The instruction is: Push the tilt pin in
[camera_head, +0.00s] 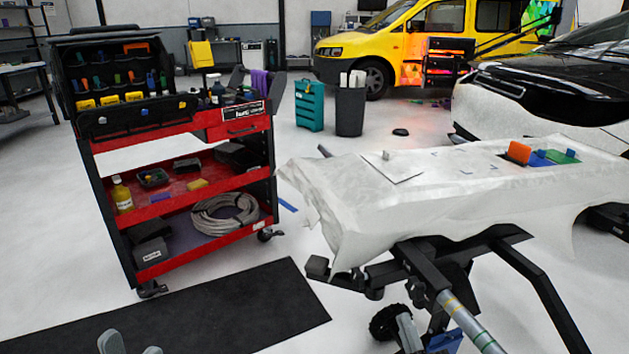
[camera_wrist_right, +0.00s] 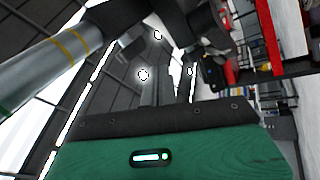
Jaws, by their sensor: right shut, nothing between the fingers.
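The work stand's frame holds a slanted silver tube (camera_head: 471,325) with yellow and green bands; the tube also crosses the upper left of the right wrist view (camera_wrist_right: 45,70). A dark knob-like round part (camera_head: 388,323) shows low by the stand; I cannot tell whether it is the tilt pin. My right gripper (camera_head: 407,328) is beside this part, low under the stand, shut and empty. Its fingers also show in the right wrist view (camera_wrist_right: 168,88); contact with the pin is unclear. My left gripper (camera_head: 131,345) shows two separated fingertips at the bottom left, open and empty.
A white-draped panel (camera_head: 400,205) lies on the stand above my right gripper. A red and black tool cart (camera_head: 205,187) stands left. A black mat (camera_head: 190,315) covers the floor. Dark stand legs (camera_head: 540,290) spread to the right. Floor between cart and stand is mostly clear.

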